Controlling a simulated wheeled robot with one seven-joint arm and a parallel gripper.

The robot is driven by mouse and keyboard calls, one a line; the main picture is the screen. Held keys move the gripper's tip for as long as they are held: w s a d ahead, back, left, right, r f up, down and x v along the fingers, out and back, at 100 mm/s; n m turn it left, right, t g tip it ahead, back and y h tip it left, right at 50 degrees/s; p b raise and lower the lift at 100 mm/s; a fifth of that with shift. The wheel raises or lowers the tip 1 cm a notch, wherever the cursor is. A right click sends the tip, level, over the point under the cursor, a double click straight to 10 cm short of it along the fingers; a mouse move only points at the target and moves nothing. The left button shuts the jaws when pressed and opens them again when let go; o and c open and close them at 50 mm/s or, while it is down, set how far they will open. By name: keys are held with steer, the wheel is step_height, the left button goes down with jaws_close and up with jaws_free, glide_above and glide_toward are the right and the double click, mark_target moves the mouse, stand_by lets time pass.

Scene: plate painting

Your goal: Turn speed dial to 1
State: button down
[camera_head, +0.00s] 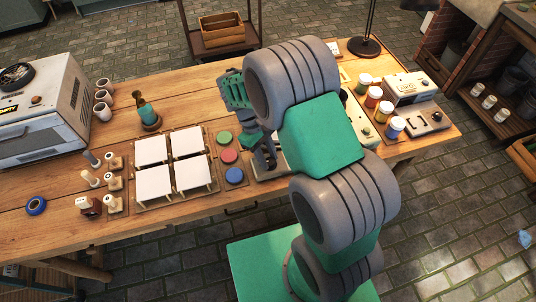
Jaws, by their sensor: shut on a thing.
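My gripper (265,163) points down at a grey metal device (262,174) just right of the paint discs, near the table's front edge. Its fingers are shut on a small part there, which appears to be the speed dial. The dial itself and its marks are hidden by the fingers or too small to read. My green and grey arm covers the right side of this device, so its full shape does not show.
White square plates (151,150) on racks and the green, red and blue discs (230,156) lie close left of my gripper. Paint jars (373,97) and a boxy device (408,88) stand right. The table's middle back is clear.

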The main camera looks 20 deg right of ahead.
stand_by(0.4)
steer(key=c, duration=1)
jaws_free()
steer(key=v, duration=0.8)
steer(key=shift+s+b, duration=0.1)
steer(key=shift+b, duration=0.2)
